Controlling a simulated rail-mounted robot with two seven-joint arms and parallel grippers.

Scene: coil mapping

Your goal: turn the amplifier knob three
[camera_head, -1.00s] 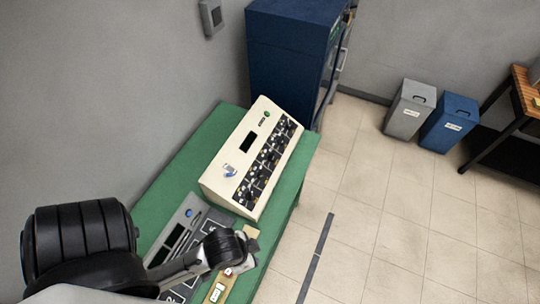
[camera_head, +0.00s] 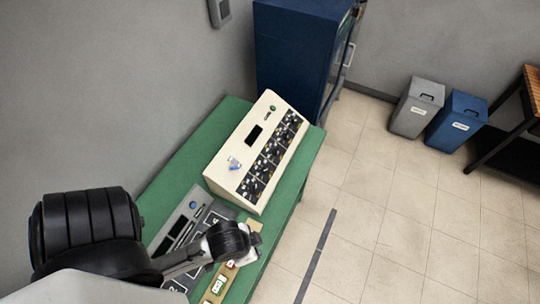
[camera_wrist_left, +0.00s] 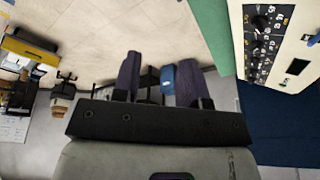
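The amplifier is a cream sloped console (camera_head: 228,160) on the green table, with a black panel of several knobs (camera_head: 268,157) along its right side; single knobs are too small to tell apart. It also shows in the left wrist view, its cream face (camera_wrist_left: 287,48) at the upper right. My left gripper (camera_wrist_left: 160,75) has its two dark fingers apart with nothing between them; the bins and floor show beyond. In the head view my left arm comes in from the left, and its hand end (camera_head: 235,245) is over the table just below the amplifier. My right gripper is not in view.
A grey panel (camera_head: 182,222) with a blue button and a wooden strip (camera_head: 218,284) with small labelled parts lie on the green table (camera_head: 165,190). A blue cabinet (camera_head: 290,50) stands behind. Grey (camera_head: 415,108) and blue (camera_head: 456,122) bins stand at right. The floor between is clear.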

